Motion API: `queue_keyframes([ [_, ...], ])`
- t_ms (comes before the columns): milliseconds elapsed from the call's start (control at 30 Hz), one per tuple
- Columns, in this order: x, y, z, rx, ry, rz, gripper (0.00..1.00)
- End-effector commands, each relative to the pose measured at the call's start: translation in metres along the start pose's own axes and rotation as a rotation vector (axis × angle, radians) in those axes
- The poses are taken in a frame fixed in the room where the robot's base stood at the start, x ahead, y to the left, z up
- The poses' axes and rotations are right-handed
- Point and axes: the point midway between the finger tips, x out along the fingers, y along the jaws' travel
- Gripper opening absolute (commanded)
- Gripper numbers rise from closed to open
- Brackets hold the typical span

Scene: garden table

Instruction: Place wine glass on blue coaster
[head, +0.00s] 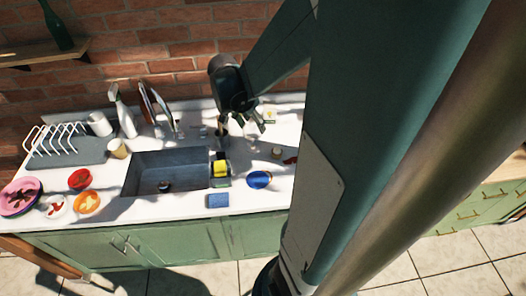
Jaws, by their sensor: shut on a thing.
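My gripper (254,124) is above the white counter, behind and slightly left of the blue coaster. It points down and to the right. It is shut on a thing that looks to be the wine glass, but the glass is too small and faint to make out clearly. No other wine glass shows. The blue coaster (259,180) is a round, flat blue disc on the counter, right of the sink. Nothing clearly stands on it.
A grey sink (165,172) is set in the white counter (150,210). A yellow-and-dark item (220,169) stands at its right edge. Dish rack (68,150), white spray bottle (123,112), and plates and bowls are left. A small jar (277,152) stands behind the coaster. My arm hides the right side.

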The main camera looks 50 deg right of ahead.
Motion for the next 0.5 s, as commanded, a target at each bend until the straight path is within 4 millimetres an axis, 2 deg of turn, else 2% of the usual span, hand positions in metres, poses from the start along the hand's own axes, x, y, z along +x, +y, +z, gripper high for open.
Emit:
queue_keyframes([
  [33,-0.005,0.011,0.012,0.025,0.002,0.013,0.23],
  [200,-0.016,0.038,0.037,0.128,0.014,0.055,0.23],
  [500,-0.025,0.064,0.057,0.232,0.034,0.096,0.23],
])
